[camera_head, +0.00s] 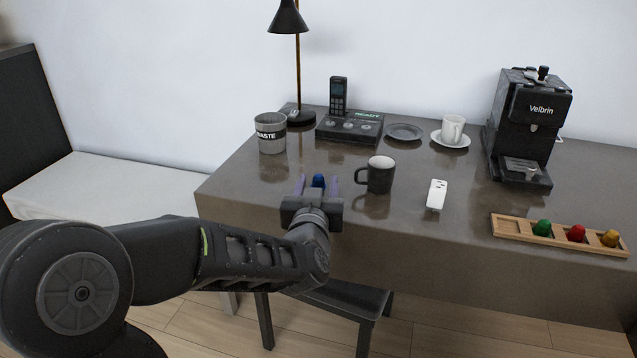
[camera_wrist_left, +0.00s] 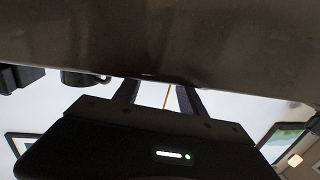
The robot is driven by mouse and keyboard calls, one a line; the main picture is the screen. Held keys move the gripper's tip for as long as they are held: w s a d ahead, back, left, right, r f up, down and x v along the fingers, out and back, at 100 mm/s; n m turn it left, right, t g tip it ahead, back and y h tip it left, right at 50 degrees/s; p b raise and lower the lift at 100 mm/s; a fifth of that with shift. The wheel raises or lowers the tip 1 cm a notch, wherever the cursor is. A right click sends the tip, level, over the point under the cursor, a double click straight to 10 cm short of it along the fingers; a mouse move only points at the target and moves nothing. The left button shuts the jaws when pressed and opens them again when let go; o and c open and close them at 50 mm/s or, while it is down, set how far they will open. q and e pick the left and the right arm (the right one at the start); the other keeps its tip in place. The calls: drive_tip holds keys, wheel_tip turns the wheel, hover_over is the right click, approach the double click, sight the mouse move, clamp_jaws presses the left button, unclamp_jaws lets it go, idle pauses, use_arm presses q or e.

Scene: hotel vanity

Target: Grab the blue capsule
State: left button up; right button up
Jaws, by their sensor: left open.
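In the left wrist view the two fingers of my left gripper (camera_wrist_left: 158,97) show apart, and the capsule does not show. My right gripper is not in view.
A dark mug (camera_head: 380,175) stands close to the right of my left gripper. A white remote-like object (camera_head: 436,195) lies further right. A wooden holder (camera_head: 507,228) carries green, red and yellow capsules. A waste cup (camera_head: 271,137) and a coffee machine (camera_head: 530,125) stand further back.

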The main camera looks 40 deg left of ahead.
sight(318, 178)
use_arm(q)
drive_tip(key=b+x, duration=0.1)
drive_tip(key=x, duration=0.3)
drive_tip(key=shift+s+a, duration=0.1)
idle(0.4)
clamp_jaws()
idle(0.4)
